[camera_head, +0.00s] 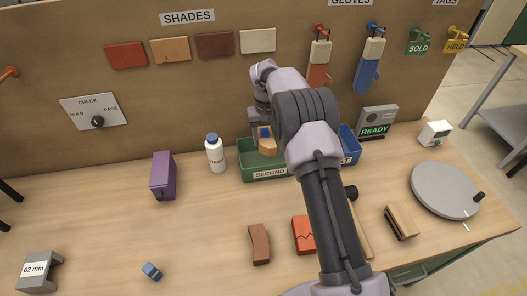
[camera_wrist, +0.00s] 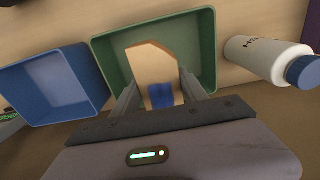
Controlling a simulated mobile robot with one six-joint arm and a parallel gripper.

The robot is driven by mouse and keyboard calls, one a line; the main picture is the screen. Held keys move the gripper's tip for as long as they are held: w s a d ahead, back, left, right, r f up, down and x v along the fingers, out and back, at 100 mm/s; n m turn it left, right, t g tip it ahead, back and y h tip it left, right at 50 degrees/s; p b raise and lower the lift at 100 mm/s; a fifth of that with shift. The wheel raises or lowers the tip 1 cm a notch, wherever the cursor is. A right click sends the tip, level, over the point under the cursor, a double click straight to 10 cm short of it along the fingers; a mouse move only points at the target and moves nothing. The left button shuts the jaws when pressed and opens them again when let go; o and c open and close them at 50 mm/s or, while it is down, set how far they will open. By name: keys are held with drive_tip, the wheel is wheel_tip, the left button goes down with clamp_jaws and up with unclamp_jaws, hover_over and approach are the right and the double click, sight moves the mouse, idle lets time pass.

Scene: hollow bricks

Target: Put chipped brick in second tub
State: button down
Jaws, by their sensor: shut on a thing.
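My gripper (camera_wrist: 163,97) is shut on a tan brick (camera_wrist: 150,62) with a cut-off corner and a blue patch on its end. In the wrist view the brick is between the two fingers, over the green tub (camera_wrist: 103,57). In the head view the tan brick (camera_head: 267,147) shows at the green tub labelled SECOND (camera_head: 247,168). I cannot tell whether it touches the tub floor.
A blue tub (camera_wrist: 50,85) stands beside the green one. A white bottle (camera_head: 215,155) and a purple block (camera_head: 163,176) stand to its left. A red cracked brick (camera_head: 303,235), a brown curved brick (camera_head: 259,244) and a turntable (camera_head: 445,189) are nearer. The front left table is mostly clear.

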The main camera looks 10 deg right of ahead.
sight(266, 163)
drive_tip(key=f, duration=0.3)
drive_tip(key=f+b, duration=0.1)
drive_tip(key=f, duration=0.2)
drive_tip(key=f+b, duration=0.1)
drive_tip(key=f, duration=0.2)
drive_tip(key=shift+s, duration=0.25)
drive_tip(key=shift+f, duration=0.15)
drive_tip(key=c, duration=0.6)
unclamp_jaws()
